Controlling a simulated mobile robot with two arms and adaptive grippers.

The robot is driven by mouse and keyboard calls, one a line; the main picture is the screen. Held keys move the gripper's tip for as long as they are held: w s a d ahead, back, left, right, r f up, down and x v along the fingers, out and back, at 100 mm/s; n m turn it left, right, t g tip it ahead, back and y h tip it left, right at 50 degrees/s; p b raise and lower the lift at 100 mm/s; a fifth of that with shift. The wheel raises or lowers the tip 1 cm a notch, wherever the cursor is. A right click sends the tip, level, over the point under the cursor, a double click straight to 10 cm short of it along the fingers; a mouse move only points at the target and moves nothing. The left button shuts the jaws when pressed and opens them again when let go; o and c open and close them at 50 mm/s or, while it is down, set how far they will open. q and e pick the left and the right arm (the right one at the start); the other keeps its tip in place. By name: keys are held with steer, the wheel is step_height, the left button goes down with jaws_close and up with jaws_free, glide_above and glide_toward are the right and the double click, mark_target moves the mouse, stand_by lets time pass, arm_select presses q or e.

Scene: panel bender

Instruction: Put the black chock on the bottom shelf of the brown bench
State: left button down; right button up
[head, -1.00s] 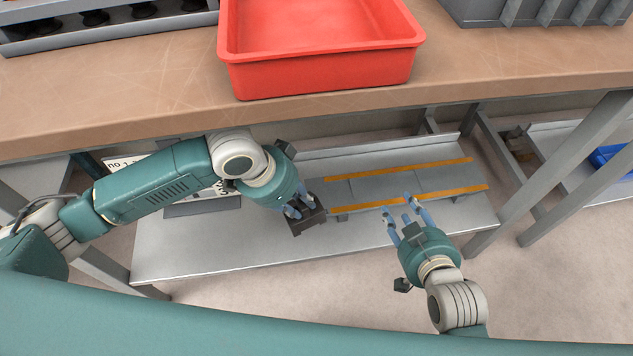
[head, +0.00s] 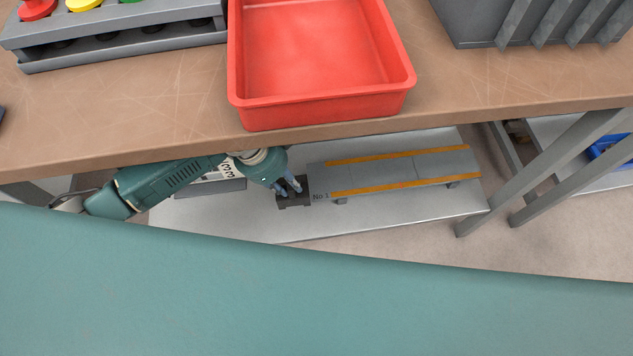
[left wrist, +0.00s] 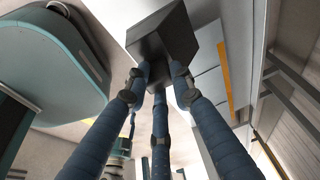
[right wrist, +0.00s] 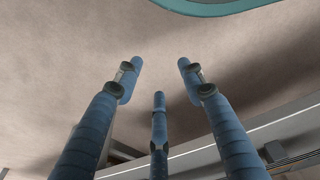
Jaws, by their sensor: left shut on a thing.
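The black chock (head: 293,198) is over the grey bottom shelf (head: 400,212) of the brown bench (head: 130,110), just left of a grey plate with orange strips. My left gripper (head: 290,187) is shut on it under the bench top. In the left wrist view the blue fingers (left wrist: 158,80) press on the dark block (left wrist: 165,40). Whether the chock touches the shelf I cannot tell. My right gripper (right wrist: 158,85) shows only in its wrist view, with its fingers spread and empty, above the floor.
The grey plate with orange strips (head: 400,168), marked "No 1" at its left end, lies on the shelf. A white sign (head: 215,172) is behind my left arm. A red tray (head: 320,115) stands on the bench top. Bench legs (head: 490,190) stand at the right.

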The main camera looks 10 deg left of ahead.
mark_target(290, 201)
arm_select(q)
steer(key=shift+r, duration=0.1)
steer(key=shift+f, duration=0.3)
step_height(290, 201, down, 5)
steer(key=shift+f+b, duration=0.15)
steer(key=shift+b, duration=0.4)
step_height(290, 201, down, 4)
steer(key=shift+r+b, duration=0.1)
steer(key=shift+b, duration=0.5)
steer(key=shift+f, duration=0.25)
arm_select(e)
step_height(290, 201, up, 5)
steer(key=w, duration=0.2)
steer(key=shift+w+a+r, duration=0.2)
steer(key=shift+w, duration=0.15)
arm_select(q)
steer(key=c, duration=1.5)
jaws_free()
steer(key=shift+f, duration=0.1)
